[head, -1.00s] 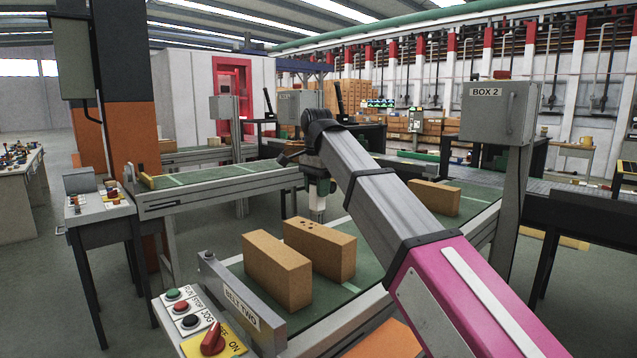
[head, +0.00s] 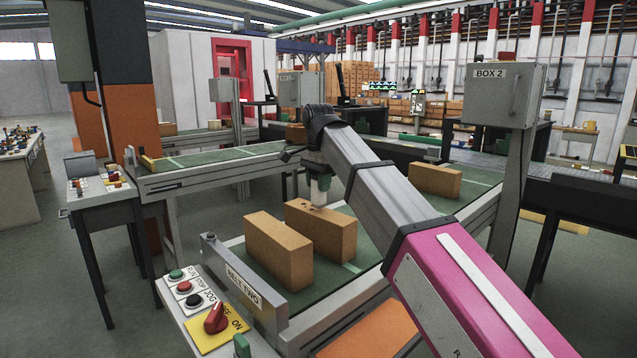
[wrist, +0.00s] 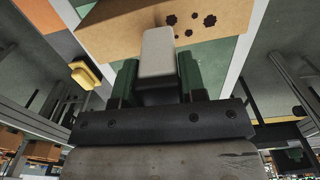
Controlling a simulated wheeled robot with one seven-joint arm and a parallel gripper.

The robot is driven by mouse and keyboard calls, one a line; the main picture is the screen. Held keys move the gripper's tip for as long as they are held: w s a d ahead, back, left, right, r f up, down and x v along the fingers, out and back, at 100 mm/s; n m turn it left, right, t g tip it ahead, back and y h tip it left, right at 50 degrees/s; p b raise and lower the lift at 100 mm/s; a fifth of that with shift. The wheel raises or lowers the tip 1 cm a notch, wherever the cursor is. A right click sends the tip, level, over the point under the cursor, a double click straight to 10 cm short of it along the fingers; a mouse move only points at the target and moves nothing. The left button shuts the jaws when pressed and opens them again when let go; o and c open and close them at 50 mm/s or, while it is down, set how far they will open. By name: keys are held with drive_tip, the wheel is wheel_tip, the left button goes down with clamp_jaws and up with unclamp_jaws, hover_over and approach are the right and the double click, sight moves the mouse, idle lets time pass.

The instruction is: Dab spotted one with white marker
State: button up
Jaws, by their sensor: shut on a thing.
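The spotted brick (head: 330,238) is a tan block on the green belt, with dark spots on its top. It also fills the upper part of the wrist view (wrist: 120,34), spots to the right of the marker. My gripper (head: 319,184) is over this brick, its green fingers (wrist: 158,82) shut on the white marker (wrist: 158,52). In the head view the marker (head: 318,197) points down at the brick's top and hides part of the spots. I cannot tell whether its tip touches the brick.
A plain brick (head: 278,252) stands close beside the spotted one, at front left. Another brick (head: 435,181) lies farther along the belt (head: 385,232). A control panel (head: 205,312) with buttons and a red switch is at the near edge. A grey post with BOX 2 (head: 503,96) stands right.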

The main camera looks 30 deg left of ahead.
drive_tip(key=shift+f, duration=0.55)
idle(1.5)
drive_tip(key=shift+r, duration=3.55)
